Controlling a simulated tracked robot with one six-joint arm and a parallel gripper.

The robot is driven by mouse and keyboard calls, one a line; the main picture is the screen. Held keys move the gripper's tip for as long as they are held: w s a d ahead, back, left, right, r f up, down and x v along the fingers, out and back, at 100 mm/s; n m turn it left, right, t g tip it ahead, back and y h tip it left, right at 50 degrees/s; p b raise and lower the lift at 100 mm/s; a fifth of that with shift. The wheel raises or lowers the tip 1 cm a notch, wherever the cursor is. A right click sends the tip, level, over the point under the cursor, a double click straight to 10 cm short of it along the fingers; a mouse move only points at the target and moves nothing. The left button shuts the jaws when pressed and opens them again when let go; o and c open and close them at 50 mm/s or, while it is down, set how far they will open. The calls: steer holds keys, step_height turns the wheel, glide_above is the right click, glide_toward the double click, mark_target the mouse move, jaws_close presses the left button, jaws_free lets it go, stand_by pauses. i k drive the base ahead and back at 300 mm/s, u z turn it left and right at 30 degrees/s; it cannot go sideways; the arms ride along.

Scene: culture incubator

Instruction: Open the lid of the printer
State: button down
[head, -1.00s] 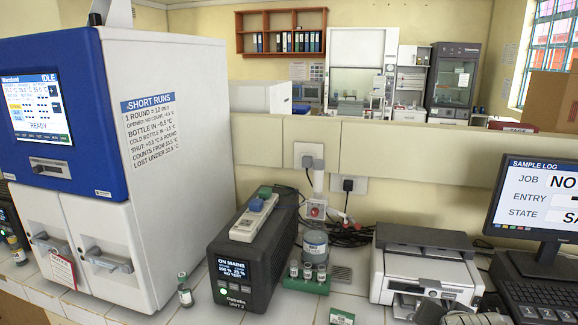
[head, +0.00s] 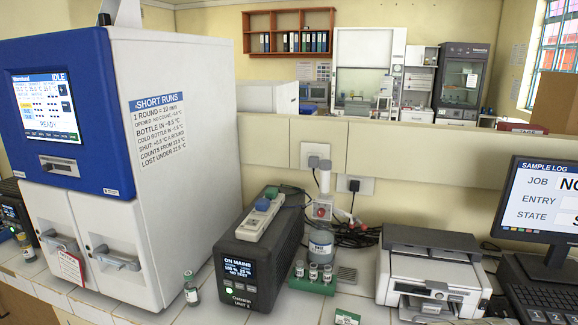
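The printer (head: 383,270) stands on the white-tiled bench at the right in the head view, between the vial rack and the monitor. It is a pale box with a dark grey lid (head: 432,238) on top. The lid looks flat and shut. The printer's front has an open slot with a paper or tray part in it. My gripper does not show in the head view, so its state and its distance from the lid cannot be seen.
A blue and white incubator (head: 185,215) fills the left. A black power unit (head: 265,262) and a green vial rack (head: 312,283) stand left of the printer. A monitor (head: 545,205) and keyboard (head: 540,298) are close on its right. A low wall (head: 420,160) runs behind.

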mark_target(436, 276)
steer(key=k, duration=1.35)
steer(key=u, duration=0.55)
steer(key=i, duration=1.55)
steer(key=z, duration=0.05)
